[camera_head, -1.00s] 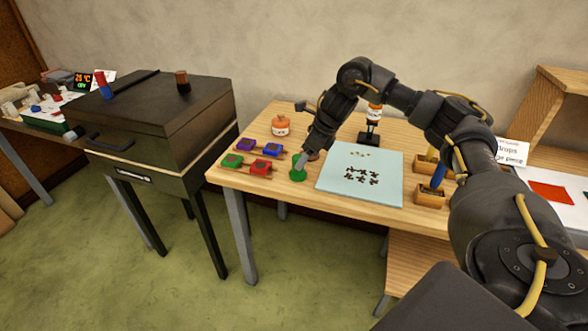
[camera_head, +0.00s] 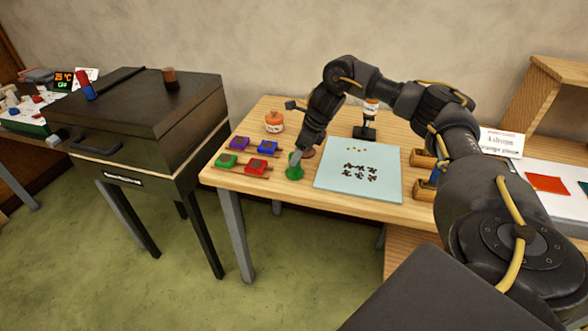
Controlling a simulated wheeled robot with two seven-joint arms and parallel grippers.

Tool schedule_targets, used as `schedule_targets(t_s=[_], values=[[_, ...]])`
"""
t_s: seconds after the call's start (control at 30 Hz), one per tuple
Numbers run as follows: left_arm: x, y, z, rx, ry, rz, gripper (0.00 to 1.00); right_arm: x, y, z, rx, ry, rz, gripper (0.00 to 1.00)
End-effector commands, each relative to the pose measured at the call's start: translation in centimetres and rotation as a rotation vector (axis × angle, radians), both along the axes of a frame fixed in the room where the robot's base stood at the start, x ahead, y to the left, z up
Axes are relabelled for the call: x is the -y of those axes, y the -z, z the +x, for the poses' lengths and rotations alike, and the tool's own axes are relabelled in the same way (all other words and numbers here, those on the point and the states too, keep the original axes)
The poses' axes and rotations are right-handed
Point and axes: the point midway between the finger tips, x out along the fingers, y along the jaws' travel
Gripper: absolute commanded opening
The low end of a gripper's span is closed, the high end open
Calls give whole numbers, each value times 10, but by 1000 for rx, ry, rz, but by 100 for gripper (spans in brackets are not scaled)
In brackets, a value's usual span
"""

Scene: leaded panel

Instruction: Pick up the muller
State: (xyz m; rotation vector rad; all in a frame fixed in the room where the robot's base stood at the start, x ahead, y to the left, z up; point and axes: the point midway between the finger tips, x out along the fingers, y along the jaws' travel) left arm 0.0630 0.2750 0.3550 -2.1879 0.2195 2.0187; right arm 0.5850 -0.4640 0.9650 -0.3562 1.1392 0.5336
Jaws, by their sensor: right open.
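A small green round-based piece (camera_head: 294,172) stands near the front left of the wooden table. It may be the muller, but my gripper covers its upper part and I cannot tell for sure. My right gripper (camera_head: 297,158) reaches down to its top from behind, with its jaws open. I cannot see whether the fingers touch it. A brown round thing (camera_head: 311,152) shows just behind the gripper, partly hidden. My left gripper is out of view.
An orange-topped jar (camera_head: 274,122) stands behind. A pale blue sheet (camera_head: 330,178) with dark pieces lies to the right. A dark stand (camera_head: 364,132) is behind the sheet. A black cabinet (camera_head: 150,110) stands left.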

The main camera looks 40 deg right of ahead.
Motion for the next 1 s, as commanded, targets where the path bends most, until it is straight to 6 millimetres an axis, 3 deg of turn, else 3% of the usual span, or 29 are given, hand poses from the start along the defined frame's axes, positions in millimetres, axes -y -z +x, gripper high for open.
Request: schedule_targets(t_s=[0.17, 0.4, 0.63, 1.0], values=[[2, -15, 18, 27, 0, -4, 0, -4, 18, 11, -6, 1, -1, 62], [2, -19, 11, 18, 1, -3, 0, -9, 44, 20, -2, 0, 0, 62], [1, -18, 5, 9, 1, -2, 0, -9, 46, 20, -1, 0, 0, 62], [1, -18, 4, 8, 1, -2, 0, -9, 45, 21, -1, 0, 0, 15]])
